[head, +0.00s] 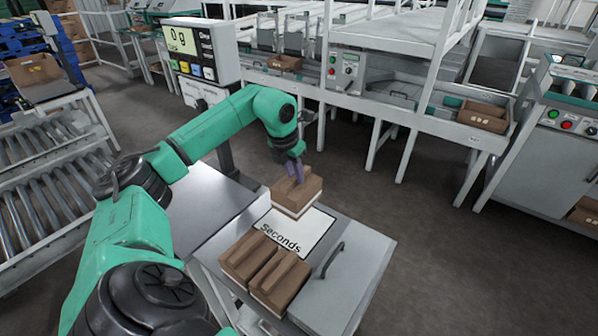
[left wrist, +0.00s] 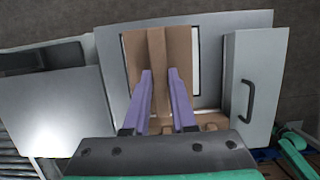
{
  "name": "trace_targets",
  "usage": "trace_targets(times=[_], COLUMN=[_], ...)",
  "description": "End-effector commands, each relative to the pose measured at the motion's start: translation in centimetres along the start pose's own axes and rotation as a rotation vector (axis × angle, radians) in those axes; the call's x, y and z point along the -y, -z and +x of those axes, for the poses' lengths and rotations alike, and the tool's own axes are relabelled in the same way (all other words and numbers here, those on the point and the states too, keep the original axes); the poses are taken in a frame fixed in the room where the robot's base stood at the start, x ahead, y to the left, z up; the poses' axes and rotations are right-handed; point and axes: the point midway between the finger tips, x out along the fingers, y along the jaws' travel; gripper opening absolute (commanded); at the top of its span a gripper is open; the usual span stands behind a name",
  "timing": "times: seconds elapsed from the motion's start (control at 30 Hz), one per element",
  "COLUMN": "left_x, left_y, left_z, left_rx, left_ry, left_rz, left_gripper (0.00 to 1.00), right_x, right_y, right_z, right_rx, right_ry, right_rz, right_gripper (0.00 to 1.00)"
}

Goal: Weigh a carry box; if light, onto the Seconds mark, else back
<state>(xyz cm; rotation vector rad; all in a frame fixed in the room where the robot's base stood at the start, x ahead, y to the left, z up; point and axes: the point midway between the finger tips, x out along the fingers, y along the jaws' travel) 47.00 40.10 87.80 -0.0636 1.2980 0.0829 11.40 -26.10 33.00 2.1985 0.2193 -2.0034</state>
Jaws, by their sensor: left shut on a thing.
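My left gripper (head: 293,172) is shut on the ridge of a brown carry box (head: 300,196). In the left wrist view its purple fingers (left wrist: 161,95) pinch the central ridge of the same box (left wrist: 138,52). The box is upright over the far part of the white Seconds mark (head: 318,222); I cannot tell whether it touches it. Two more carry boxes, a left one (head: 244,258) and a right one (head: 279,282), stand side by side at the near edge of the mark. My right gripper is not in view.
A grey lidded case with a handle (head: 345,285) sits right of the mark. A bare metal surface (head: 205,212) lies to the left. A roller conveyor (head: 45,180) is at far left. White packing benches (head: 440,120) stand behind, across open floor.

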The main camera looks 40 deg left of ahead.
Motion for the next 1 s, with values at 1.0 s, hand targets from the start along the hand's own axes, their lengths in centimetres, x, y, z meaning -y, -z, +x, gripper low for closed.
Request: trace_targets(times=[1.0], left_x=[0.0], left_y=[2.1], left_z=[7.4], left_rx=[0.000], left_ry=[0.000], left_rz=[-0.001], left_gripper=[0.00], right_x=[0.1], right_y=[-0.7], right_z=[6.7], right_rx=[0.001], right_ry=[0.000], right_rz=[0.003], right_gripper=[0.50])
